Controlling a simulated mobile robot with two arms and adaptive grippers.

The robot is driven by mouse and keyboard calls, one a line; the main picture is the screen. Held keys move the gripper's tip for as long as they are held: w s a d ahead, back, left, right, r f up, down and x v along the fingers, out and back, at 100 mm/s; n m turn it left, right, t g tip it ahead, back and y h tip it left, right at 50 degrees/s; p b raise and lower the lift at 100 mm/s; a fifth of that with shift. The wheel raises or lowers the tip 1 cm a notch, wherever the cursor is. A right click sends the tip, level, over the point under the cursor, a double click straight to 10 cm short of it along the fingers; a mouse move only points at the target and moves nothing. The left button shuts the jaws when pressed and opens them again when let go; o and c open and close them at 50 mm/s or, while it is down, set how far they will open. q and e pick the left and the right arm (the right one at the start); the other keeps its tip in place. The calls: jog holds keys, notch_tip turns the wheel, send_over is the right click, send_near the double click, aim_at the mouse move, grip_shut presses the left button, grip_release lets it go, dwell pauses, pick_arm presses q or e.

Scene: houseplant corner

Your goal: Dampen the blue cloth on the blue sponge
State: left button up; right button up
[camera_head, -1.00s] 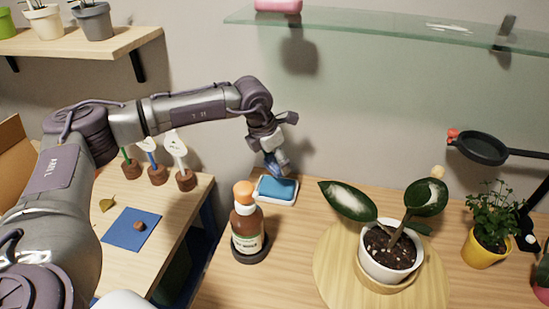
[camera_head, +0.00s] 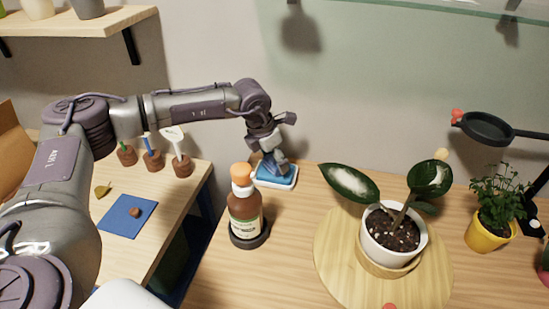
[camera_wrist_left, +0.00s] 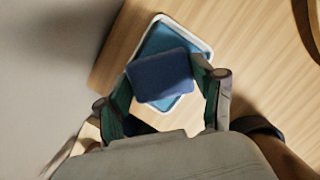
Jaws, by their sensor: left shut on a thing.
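The blue sponge (camera_head: 286,179) lies in a white tray (camera_head: 262,184) at the back left of the wooden table. It also shows in the left wrist view (camera_wrist_left: 172,38), partly hidden by the cloth. My left gripper (camera_head: 275,164) points down over the sponge. It is shut on the folded dark blue cloth (camera_wrist_left: 162,76), which shows between the fingers in the left wrist view. The cloth is at the sponge, but I cannot tell for sure whether they touch. My right gripper does not show.
A brown bottle (camera_head: 244,215) with an orange cap stands just in front of the tray. A potted plant (camera_head: 391,232) on a round wooden board (camera_head: 330,262) stands to the right. A yellow pot (camera_head: 487,231) is farther right.

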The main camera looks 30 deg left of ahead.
pick_arm(q)
jog(key=shift+f, duration=0.25)
dwell(0.4)
jog(key=shift+f+b, duration=0.25)
jog(key=shift+b, duration=0.15)
dwell(0.6)
jog(key=shift+r+p, duration=2.05)
jog(key=shift+r, duration=1.5)
